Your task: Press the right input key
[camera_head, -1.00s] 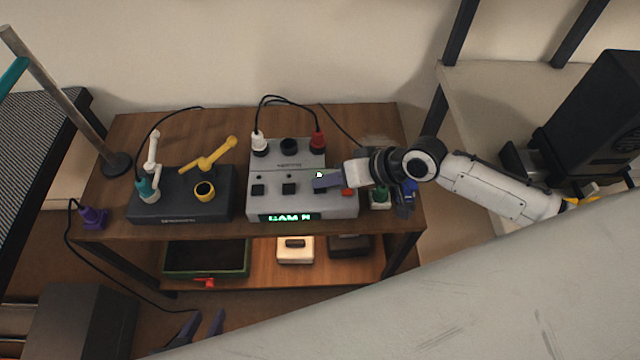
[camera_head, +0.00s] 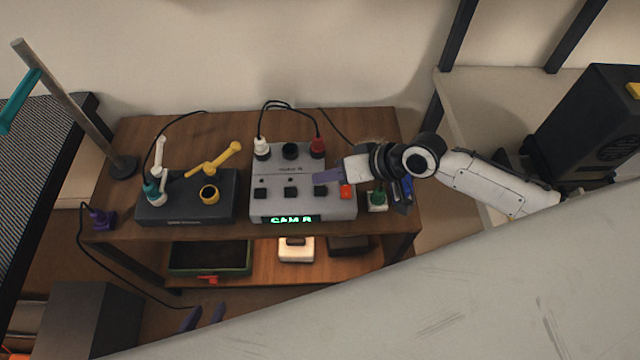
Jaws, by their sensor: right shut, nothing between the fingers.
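The grey switcher box (camera_head: 302,210) stands on the wooden table. Its front row has three black keys and an orange-red key (camera_head: 346,191) at the right end. The right black key (camera_head: 320,191) is in full view. My right gripper (camera_head: 316,177) is shut and empty, its purple fingers just behind and above that key, apart from it in the picture. The fingers hide the spot where that key's small light sits. A green display (camera_head: 292,219) on the front shows "CAM" and an unclear last letter.
White (camera_head: 262,146) and red (camera_head: 317,146) plugs stand at the box's back. A lower shelf holds a tray (camera_head: 209,271).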

